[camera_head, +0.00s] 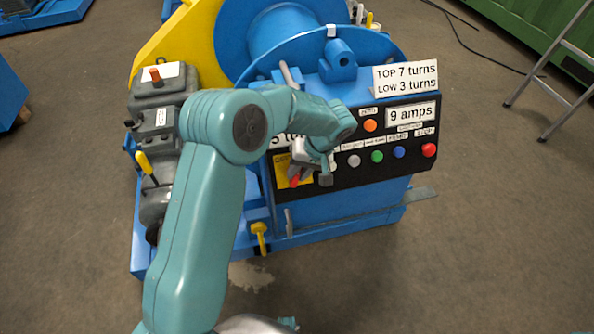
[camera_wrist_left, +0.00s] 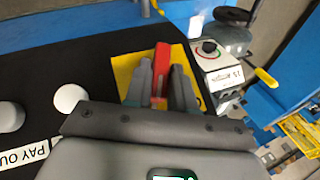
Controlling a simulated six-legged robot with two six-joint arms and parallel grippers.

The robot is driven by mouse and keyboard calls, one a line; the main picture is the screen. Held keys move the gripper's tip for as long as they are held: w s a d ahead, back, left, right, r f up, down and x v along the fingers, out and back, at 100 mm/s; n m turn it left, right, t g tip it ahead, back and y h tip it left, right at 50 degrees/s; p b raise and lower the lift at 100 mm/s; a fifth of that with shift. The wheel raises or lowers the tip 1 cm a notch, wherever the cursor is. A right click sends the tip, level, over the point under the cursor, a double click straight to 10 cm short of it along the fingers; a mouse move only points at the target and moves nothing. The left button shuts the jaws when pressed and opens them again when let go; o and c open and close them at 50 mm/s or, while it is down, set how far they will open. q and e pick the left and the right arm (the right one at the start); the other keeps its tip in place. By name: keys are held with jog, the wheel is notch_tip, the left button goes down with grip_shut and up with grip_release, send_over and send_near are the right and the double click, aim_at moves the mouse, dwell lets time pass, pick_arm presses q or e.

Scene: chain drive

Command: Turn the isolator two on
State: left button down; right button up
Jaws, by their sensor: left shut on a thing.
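A red switch handle (camera_head: 294,181) stands on a yellow plate (camera_head: 281,172) at the left end of the black control panel (camera_head: 338,178). I cannot read a number on it. In the left wrist view the red handle (camera_wrist_left: 160,68) points up the picture, over the yellow plate (camera_wrist_left: 125,72). My left gripper (camera_head: 308,178) is at the panel. In the wrist view its two grey fingers (camera_wrist_left: 159,88) are on either side of the red handle, shut on it. My fingers and wrist hide part of the handle and plate. My right gripper is not in view.
Right of the handle, the panel carries several round buttons, including a green one (camera_head: 377,156) and a red one (camera_head: 429,150). A yellow lever (camera_head: 259,236) sits low on the blue frame.

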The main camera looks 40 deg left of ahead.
pick_arm(q)
jog(key=shift+w+d+f+m+g+y, duration=0.1)
jog(key=shift+m+g+y, duration=0.3)
jog(key=shift+m+y, duration=0.2)
jog(key=shift+w+d+f+m+g+y, duration=0.1)
jog(key=shift+m+g+y, duration=0.35)
jog(key=shift+y, duration=0.25)
jog(key=c, duration=1)
grip_release()
jog(key=shift+c, duration=0.2)
jog(key=p+v, duration=0.2)
jog(key=v, duration=1.4)
jog(key=shift+d, duration=0.35)
